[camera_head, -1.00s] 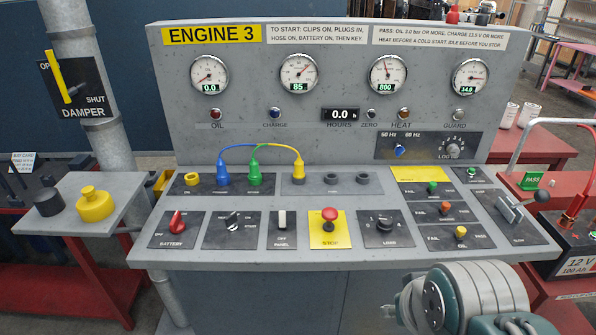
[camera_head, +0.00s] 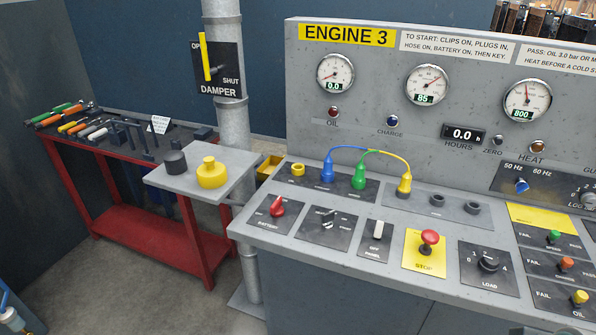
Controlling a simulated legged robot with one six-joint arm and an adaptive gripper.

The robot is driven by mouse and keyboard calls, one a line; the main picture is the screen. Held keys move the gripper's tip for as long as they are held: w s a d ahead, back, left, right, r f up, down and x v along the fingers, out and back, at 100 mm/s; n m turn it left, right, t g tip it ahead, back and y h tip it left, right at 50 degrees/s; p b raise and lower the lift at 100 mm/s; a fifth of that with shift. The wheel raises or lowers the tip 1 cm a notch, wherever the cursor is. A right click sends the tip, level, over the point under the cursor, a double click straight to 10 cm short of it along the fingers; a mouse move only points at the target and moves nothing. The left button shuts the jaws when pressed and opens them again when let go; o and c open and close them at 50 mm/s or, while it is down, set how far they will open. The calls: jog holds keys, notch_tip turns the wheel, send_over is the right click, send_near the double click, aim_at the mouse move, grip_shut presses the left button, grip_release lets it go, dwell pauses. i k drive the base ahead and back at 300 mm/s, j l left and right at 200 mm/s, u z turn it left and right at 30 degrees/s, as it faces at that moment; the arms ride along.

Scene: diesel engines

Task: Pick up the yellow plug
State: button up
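The yellow plug (camera_head: 404,184) stands upright in the socket panel (camera_head: 452,214) on the sloping console, at the right end of the row of plugs. A yellow lead arches from its top toward the green plug (camera_head: 359,177). The blue plug (camera_head: 327,170) stands left of the green one, with a blue lead arching from it. An empty-looking yellow socket ring (camera_head: 297,169) sits further left. My gripper is not in view, so its state is hidden.
Two empty dark sockets (camera_head: 455,203) lie right of the yellow plug. The red stop button (camera_head: 429,240) and switches sit in front. A grey side shelf (camera_head: 178,183) carries a yellow knobbed piece (camera_head: 212,173). The damper post (camera_head: 233,125) stands behind; a red tool table (camera_head: 150,220) is left.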

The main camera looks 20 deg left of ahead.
aim_at(404, 187)
jog(key=i+j, duration=0.7)
jog(key=i, duration=0.25)
